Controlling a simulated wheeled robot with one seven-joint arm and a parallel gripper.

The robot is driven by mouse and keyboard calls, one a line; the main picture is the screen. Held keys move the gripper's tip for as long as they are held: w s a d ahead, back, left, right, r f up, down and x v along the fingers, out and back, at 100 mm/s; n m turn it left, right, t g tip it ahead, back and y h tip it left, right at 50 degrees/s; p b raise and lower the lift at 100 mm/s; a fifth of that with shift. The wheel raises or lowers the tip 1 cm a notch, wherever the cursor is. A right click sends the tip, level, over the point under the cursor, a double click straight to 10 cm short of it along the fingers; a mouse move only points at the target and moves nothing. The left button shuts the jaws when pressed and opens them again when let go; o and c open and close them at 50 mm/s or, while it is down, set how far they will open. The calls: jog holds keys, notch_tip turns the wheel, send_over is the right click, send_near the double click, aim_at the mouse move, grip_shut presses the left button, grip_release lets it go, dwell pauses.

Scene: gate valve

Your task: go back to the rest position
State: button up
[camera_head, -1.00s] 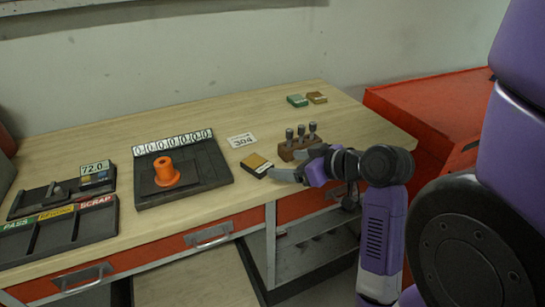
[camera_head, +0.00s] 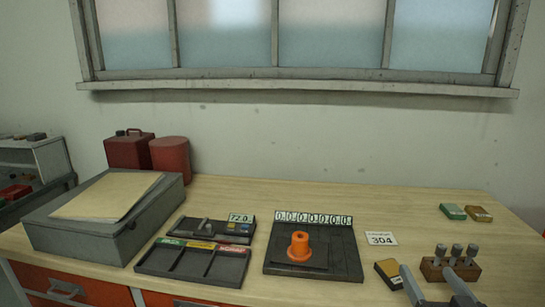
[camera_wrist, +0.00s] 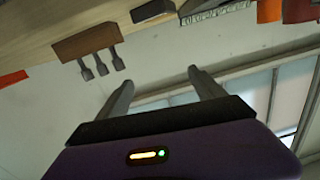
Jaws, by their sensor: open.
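My gripper (camera_head: 440,285) is at the lower right of the head view, in front of the wooden block (camera_head: 446,271) with its upright grey pegs. Its two grey fingers are apart with nothing between them. In the wrist view my gripper (camera_wrist: 160,90) shows its spread fingers against the wall, with the window to the right. The wooden block with its pegs (camera_wrist: 88,43) appears upside down at the upper left of that view.
On the bench (camera_head: 400,210) stand an orange spool on a black plate (camera_head: 340,262), a sorting tray (camera_head: 230,268), a brown-yellow box (camera_head: 384,272) and a 304 card (camera_head: 381,239). A grey case (camera_head: 70,236) and red containers (camera_head: 128,152) stand at the left.

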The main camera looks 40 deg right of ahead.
jog(key=w+a+f+n+t+y, duration=0.1)
jog(key=a+f+n+t+y, duration=0.15)
jog(key=a, duration=0.95)
jog(key=s+a+f+n+y, duration=0.2)
jog(key=s+a+y, duration=0.1)
jog(key=a, duration=0.4)
jog(key=s+a+f+n+y, duration=0.3)
jog(key=a, duration=0.4)
jog(key=s+a+f+n+y, duration=0.2)
jog(key=s+a+f+y, duration=0.1)
jog(key=a, duration=0.4)
jog(key=shift+s+a+y, duration=0.3)
jog(key=shift+s+y, duration=0.05)
jog(key=shift+y, duration=0.2)
jog(key=shift+n, duration=0.25)
